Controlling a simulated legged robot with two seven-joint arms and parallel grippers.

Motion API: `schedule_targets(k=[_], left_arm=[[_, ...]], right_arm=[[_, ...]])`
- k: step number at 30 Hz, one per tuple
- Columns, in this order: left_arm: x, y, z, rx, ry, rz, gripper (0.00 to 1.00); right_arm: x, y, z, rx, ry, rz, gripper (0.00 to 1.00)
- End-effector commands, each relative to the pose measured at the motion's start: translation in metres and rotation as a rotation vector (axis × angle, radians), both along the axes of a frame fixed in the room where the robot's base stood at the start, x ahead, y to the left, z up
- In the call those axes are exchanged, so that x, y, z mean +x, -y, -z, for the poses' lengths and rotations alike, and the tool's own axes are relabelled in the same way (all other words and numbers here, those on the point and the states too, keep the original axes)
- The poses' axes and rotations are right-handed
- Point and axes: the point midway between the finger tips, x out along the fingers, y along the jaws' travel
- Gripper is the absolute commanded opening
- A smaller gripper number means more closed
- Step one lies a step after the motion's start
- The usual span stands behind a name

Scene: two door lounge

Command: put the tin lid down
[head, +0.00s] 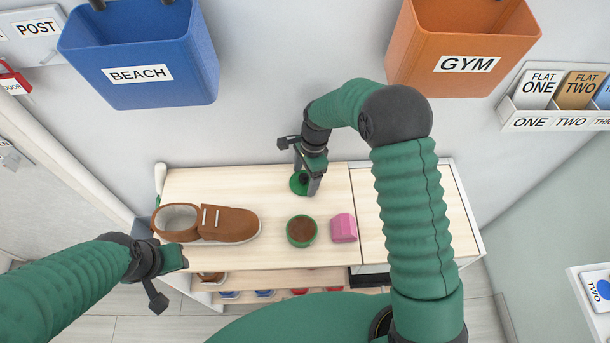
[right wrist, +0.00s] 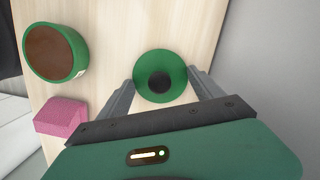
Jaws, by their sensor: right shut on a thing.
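The tin lid is a round green disc (head: 297,185) with a black knob, near the back edge of the wooden bench top. In the right wrist view the lid (right wrist: 176,66) sits between the fingertips. My right gripper (head: 306,180) is shut on its knob, pointing down. I cannot tell whether the lid touches the bench top. The open green tin (head: 302,243) with brown contents stands nearer the front, apart from the lid; it also shows in the right wrist view (right wrist: 72,70). My left gripper (head: 172,266) is off the bench's front left; its jaws are unclear.
A pink block (head: 343,228) sits right of the tin, and a brown shoe (head: 225,222) to the left. The bench top (head: 385,210) is bare on the right. A blue BEACH bin (head: 140,55) and an orange GYM bin (head: 460,45) hang on the wall above.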

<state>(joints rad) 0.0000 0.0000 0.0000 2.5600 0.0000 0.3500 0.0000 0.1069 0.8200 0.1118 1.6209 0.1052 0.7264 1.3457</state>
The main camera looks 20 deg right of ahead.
Motion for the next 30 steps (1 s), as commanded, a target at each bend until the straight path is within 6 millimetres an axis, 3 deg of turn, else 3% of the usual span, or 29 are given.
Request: schedule_targets(k=[2,3,4,12,16,24,30], left_arm=[[0.000,0.000,0.001,0.000,0.000,0.000,0.36],[0.000,0.000,0.000,0.000,0.000,0.000,0.36],[0.000,0.000,0.000,0.000,0.000,0.000,0.36],[0.000,0.000,0.000,0.000,0.000,0.000,0.36],[0.000,0.000,0.000,0.000,0.000,0.000,0.36],[0.000,0.000,-0.001,0.000,0.000,0.000,0.36],[0.000,0.000,-0.002,0.000,0.000,0.000,0.36]], right_arm=[[0.000,0.000,0.002,0.000,0.000,0.000,0.38],[0.000,0.000,0.001,0.000,0.000,0.000,0.81],[0.000,0.000,0.001,0.000,0.000,0.000,0.85],[0.000,0.000,0.000,0.000,0.000,0.000,0.85],[0.001,0.002,-0.011,-0.001,0.003,0.000,0.85],[0.002,0.012,-0.077,-0.001,0.007,0.001,0.85],[0.003,0.017,-0.112,-0.001,0.003,-0.001,0.85]])
